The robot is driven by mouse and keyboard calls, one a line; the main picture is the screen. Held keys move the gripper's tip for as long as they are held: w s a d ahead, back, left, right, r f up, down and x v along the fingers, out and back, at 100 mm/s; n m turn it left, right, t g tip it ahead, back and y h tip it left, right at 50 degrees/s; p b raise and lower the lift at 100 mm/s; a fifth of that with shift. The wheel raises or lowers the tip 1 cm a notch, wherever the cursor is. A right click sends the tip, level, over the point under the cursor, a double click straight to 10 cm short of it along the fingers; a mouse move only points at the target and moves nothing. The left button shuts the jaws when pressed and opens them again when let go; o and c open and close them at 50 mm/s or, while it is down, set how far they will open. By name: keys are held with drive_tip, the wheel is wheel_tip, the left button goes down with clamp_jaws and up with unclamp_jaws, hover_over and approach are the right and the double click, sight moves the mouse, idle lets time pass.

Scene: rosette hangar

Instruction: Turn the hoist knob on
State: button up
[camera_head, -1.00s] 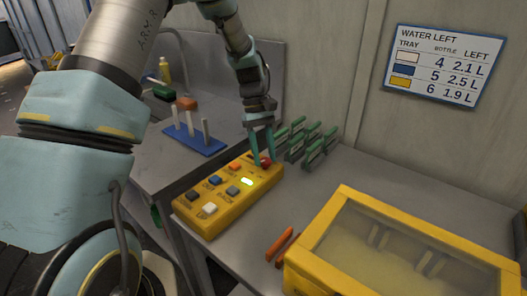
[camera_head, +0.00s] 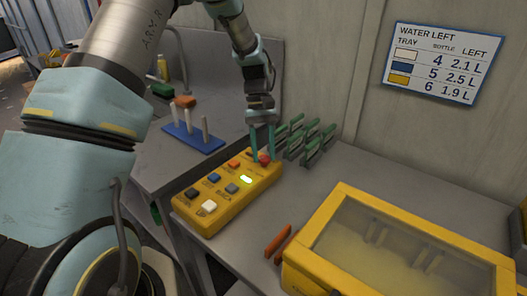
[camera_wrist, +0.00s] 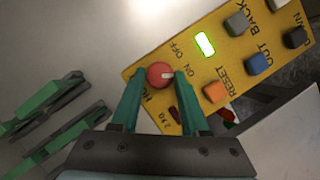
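The hoist knob (camera_wrist: 160,75) is a small red round knob at one end of the yellow control box (camera_head: 225,204). Its white mark points right in the wrist view, roughly toward the ON label; the OFF label is higher up. The HOIST label is partly hidden by a finger. The knob also shows in the head view (camera_head: 265,159). My gripper (camera_wrist: 160,78) has its two green fingers on either side of the knob, close against it, with no clear gap. It also shows in the head view (camera_head: 263,157).
A lit green lamp (camera_wrist: 205,44) and an orange RESET button (camera_wrist: 215,92) are near the knob. Green clips (camera_head: 305,140) stand just behind the box. A yellow clear-lidded case (camera_head: 400,245) is at front right. A blue peg stand (camera_head: 193,137) is to the left.

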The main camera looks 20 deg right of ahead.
drive_tip(key=o, duration=0.4)
drive_tip(key=b+v, duration=0.3)
drive_tip(key=v, duration=0.8)
drive_tip(key=shift+f, duration=0.1)
